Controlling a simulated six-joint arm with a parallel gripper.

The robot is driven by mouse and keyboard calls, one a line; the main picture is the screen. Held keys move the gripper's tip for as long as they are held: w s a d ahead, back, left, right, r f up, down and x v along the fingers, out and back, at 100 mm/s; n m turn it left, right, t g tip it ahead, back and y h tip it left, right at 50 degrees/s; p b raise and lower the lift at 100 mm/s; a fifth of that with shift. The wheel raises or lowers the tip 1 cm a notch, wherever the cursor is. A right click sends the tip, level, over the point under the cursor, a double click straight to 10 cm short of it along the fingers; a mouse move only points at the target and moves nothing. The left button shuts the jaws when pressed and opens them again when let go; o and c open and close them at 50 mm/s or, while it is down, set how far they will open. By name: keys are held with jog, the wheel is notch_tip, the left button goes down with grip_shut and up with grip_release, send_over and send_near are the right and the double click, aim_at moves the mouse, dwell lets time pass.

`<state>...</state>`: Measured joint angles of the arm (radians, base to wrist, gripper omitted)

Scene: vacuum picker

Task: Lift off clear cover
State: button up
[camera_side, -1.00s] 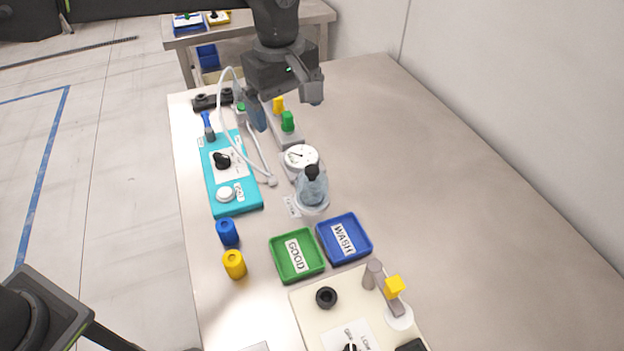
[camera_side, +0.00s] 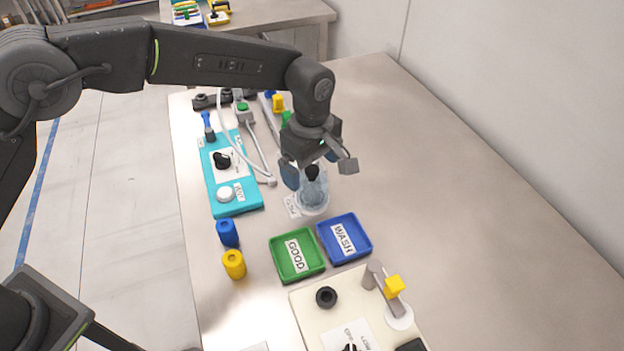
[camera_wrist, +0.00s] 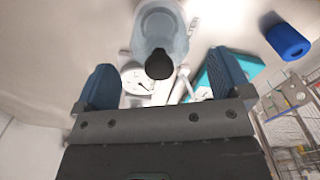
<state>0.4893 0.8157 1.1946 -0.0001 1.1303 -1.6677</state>
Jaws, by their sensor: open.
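The clear cover (camera_side: 313,193) is a bluish see-through dome with a black knob on top, standing upright on a round white base (camera_side: 312,208) in the side view. In the wrist view the cover (camera_wrist: 160,30) shows at the top centre, with its black knob (camera_wrist: 159,65) between and just beyond the fingertips. My gripper (camera_side: 309,176) is open, its fingers above and beside the knob. It also shows in the wrist view (camera_wrist: 165,82), with blue finger pads wide apart and nothing between them held. What lies under the cover cannot be made out.
A green GOOD tray (camera_side: 297,256) and a blue WASH tray (camera_side: 344,239) sit in front of the cover. A teal panel (camera_side: 231,178) with a white hose stands to the left, near blue (camera_side: 227,233) and yellow (camera_side: 234,264) cylinders. The table's right side is clear.

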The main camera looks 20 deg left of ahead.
aim_at(312, 180)
notch_tip(312, 180, down, 4)
jog(key=shift+f, duration=0.25)
jog(key=c, duration=1)
jog(key=shift+r, duration=0.15)
